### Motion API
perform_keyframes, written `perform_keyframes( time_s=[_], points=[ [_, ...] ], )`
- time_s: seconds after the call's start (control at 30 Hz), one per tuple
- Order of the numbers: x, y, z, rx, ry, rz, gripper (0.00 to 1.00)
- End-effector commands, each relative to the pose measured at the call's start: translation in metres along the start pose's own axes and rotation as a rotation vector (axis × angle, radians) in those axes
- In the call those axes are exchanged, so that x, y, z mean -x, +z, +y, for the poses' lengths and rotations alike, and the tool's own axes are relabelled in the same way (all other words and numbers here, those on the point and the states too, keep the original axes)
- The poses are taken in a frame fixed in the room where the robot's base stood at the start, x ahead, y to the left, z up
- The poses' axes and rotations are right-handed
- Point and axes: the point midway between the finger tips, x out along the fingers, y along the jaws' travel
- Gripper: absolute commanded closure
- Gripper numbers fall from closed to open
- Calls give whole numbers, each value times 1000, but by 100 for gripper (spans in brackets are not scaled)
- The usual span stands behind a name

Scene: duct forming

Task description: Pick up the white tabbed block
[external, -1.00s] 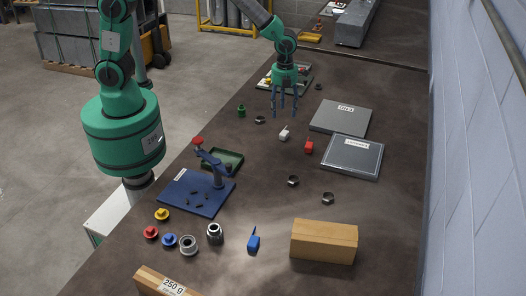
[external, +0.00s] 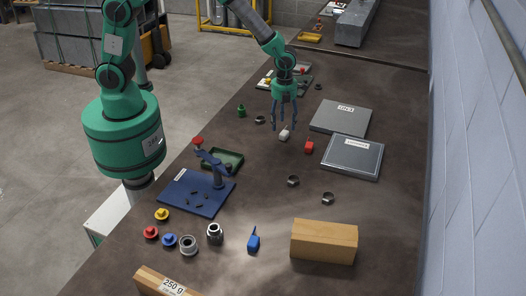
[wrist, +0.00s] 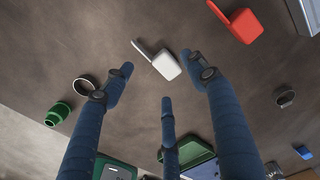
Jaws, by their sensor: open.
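The white tabbed block (external: 284,134) lies on the dark workbench, just below my gripper's fingers in the external view. In the wrist view the white tabbed block (wrist: 165,66) lies beyond the fingertips, with its thin tab pointing to the upper left. My gripper (external: 284,124) has blue fingers pointing down, spread open and empty, above the block. In the wrist view my gripper (wrist: 165,85) shows three fingers spread apart. They appear apart from the block; the exact height gap cannot be told.
A red tabbed block (external: 309,147) lies close to the right of the white one. A green fitting (external: 241,111) and a dark ring (external: 260,120) are to the left. Grey plates (external: 340,117) lie to the right. A blue stand (external: 198,193) and a wooden block (external: 324,242) are nearer the camera.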

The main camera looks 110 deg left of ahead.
Motion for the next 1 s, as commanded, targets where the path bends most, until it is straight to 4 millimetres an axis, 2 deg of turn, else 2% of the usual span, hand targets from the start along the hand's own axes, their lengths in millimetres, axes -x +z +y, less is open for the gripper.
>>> perform_keyframes(
  time_s=[0.2,0.4,0.97,1.0],
  points=[
    [-29,-1,-1,0,3,1,43],
    [-43,-1,-1,0,1,0,43],
    [-44,-1,-2,0,1,0,43],
    [-44,-1,-2,0,1,0,47]
  ],
)
